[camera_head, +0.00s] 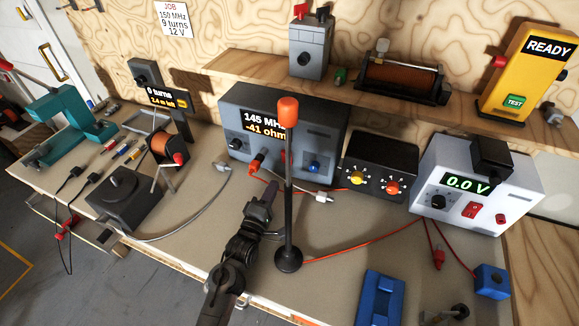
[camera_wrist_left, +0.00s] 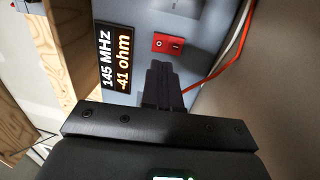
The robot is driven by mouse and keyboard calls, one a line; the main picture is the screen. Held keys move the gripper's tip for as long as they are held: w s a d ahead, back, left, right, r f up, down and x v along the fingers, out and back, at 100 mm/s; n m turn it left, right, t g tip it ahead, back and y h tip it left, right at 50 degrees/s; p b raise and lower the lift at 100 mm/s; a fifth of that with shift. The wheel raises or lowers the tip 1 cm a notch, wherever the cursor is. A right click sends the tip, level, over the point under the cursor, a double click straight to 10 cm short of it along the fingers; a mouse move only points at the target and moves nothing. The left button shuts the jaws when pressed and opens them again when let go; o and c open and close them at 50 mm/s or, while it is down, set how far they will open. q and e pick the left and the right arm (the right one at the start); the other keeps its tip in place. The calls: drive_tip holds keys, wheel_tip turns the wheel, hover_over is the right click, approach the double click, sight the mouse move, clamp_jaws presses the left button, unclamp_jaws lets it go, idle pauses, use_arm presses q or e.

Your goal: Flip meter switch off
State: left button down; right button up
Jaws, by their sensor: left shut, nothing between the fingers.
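The meter (camera_head: 320,110) is a grey box on the bench in the head view, its screen reading 145 MHz and -41 ohm. The left wrist view shows its front (camera_wrist_left: 190,20) close up, turned sideways. My left gripper (camera_head: 268,190) is shut and empty, in front of the meter's lower front. In the left wrist view its fingertips (camera_wrist_left: 160,66) point at the panel just short of the switch; contact cannot be told. My right gripper is not in view.
A black pole (camera_head: 288,190) with an orange top stands close right of my left gripper. A black box with knobs (camera_head: 378,167) and a white supply (camera_head: 470,180) reading 0.0 V stand right. Red wires cross the bench. A winder (camera_head: 125,195) stands left.

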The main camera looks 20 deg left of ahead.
use_arm(q)
drive_tip(key=shift+a, duration=0.1)
idle(0.3)
drive_tip(key=shift+w+f+b, duration=0.1)
drive_tip(key=shift+w+b, duration=0.55)
drive_tip(key=w+b, duration=0.2)
drive_tip(key=w+r+b, duration=0.1)
drive_tip(key=w+b, duration=0.1)
drive_tip(key=w, duration=0.1)
drive_tip(key=w+b, duration=0.2)
drive_tip(key=w, duration=0.1)
drive_tip(key=shift+w+d+r, duration=0.25)
drive_tip(key=shift+r, duration=0.05)
